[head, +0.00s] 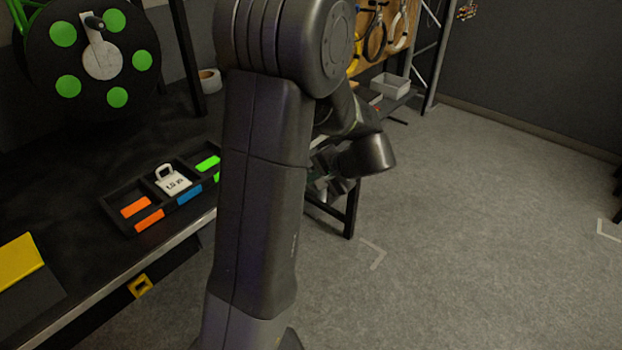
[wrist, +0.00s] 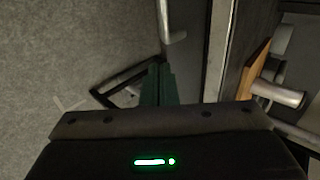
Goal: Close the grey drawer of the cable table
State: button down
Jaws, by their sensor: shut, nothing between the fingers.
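The cable table (head: 60,318) is dark with a pale front edge and fills the left of the head view. In the wrist view, a grey panel (wrist: 192,62), which looks like the grey drawer's front, lies beside the table's pale edge strip (wrist: 218,50). A metal bar handle (wrist: 173,25) stands on it. How far the drawer is out, I cannot tell. My gripper (wrist: 158,68) has its dark green fingers together and empty, beside the panel and below the handle in the picture. In the head view my gripper (head: 325,188) is partly hidden by my arm, near a table leg.
A compartment tray (head: 122,212) with coloured labels and a 1.5 kg weight (head: 172,182) stands on the table. A reel with green spots (head: 62,88) is at the back. A yellow latch-like part (head: 140,287) sits below the table edge. The floor (head: 480,220) at right is clear.

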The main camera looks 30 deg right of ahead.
jog(key=p+v, duration=0.1)
jog(key=v, duration=0.7)
jog(key=shift+s+r, duration=0.15)
jog(key=shift+r, duration=0.15)
jog(key=shift+d, duration=0.1)
